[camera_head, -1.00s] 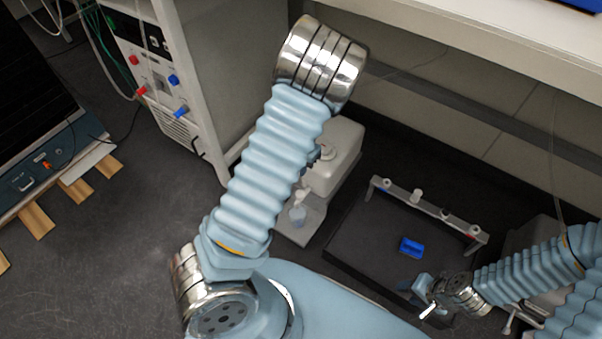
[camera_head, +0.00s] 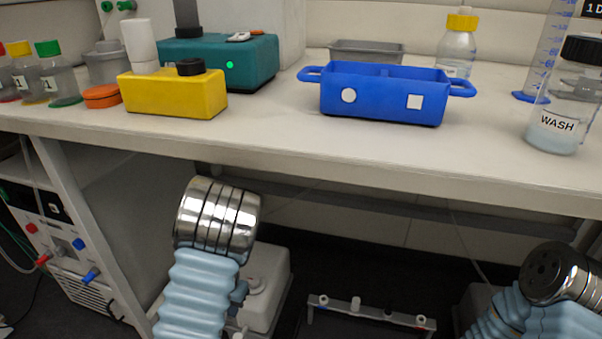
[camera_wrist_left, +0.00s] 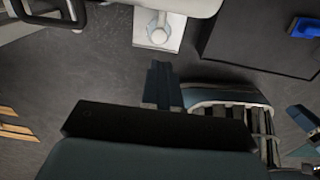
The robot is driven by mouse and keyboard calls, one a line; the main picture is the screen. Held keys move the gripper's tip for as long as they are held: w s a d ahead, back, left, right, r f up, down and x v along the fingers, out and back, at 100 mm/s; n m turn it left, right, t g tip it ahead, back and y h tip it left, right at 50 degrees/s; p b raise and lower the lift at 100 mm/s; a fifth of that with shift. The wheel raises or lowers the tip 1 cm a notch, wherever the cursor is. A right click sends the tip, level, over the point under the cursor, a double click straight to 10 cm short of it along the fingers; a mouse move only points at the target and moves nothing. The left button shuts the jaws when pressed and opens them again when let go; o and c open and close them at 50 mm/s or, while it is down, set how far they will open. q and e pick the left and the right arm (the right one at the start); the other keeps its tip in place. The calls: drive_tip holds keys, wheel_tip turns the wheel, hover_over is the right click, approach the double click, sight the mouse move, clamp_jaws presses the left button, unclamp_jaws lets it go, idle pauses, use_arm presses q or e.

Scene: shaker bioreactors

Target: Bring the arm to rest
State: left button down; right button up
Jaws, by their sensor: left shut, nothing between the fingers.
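My left arm rises from the bottom of the head view, with its metal joint (camera_head: 218,220) just below the bench edge. My left gripper (camera_wrist_left: 162,85) shows in the left wrist view as blue-grey fingers beyond a dark bar. The fingers are shut with nothing between them, over the dark floor. In the head view the arm hides most of this gripper. My right arm's metal joint (camera_head: 560,272) is at the lower right of the head view. Blue-grey pieces at the right edge of the left wrist view look like my right gripper (camera_wrist_left: 302,135), cut off by the frame.
The white bench (camera_head: 270,140) crosses above both arms. It carries a yellow block (camera_head: 175,97), a blue handled box (camera_head: 385,95), a teal device (camera_head: 250,60) and a wash bottle (camera_head: 562,110). Below stand a white device (camera_head: 268,280) and a railed dark platform (camera_head: 370,312).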

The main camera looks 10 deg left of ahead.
use_arm(q)
drive_tip(key=s+d+f+m+g+p, duration=0.1)
drive_tip(key=s+d+f+m, duration=0.1)
drive_tip(key=s+f+m, duration=0.45)
drive_tip(key=s+d+f+m+p, duration=0.15)
drive_tip(key=s+m, duration=0.25)
drive_tip(key=m, duration=0.6)
drive_tip(key=s+d+m+t+h, duration=0.1)
drive_tip(key=s+d+m+h, duration=0.1)
drive_tip(key=d+m, duration=0.4)
drive_tip(key=s+d+r+m+h+p, duration=0.1)
drive_tip(key=s+d+m+h, duration=0.1)
drive_tip(key=d+m, duration=0.4)
drive_tip(key=m, duration=0.4)
drive_tip(key=shift+s+d+m+t, duration=0.25)
drive_tip(key=shift+d+m+t, duration=0.1)
drive_tip(key=shift+t, duration=0.05)
drive_tip(key=c, duration=1.8)
unclamp_jaws()
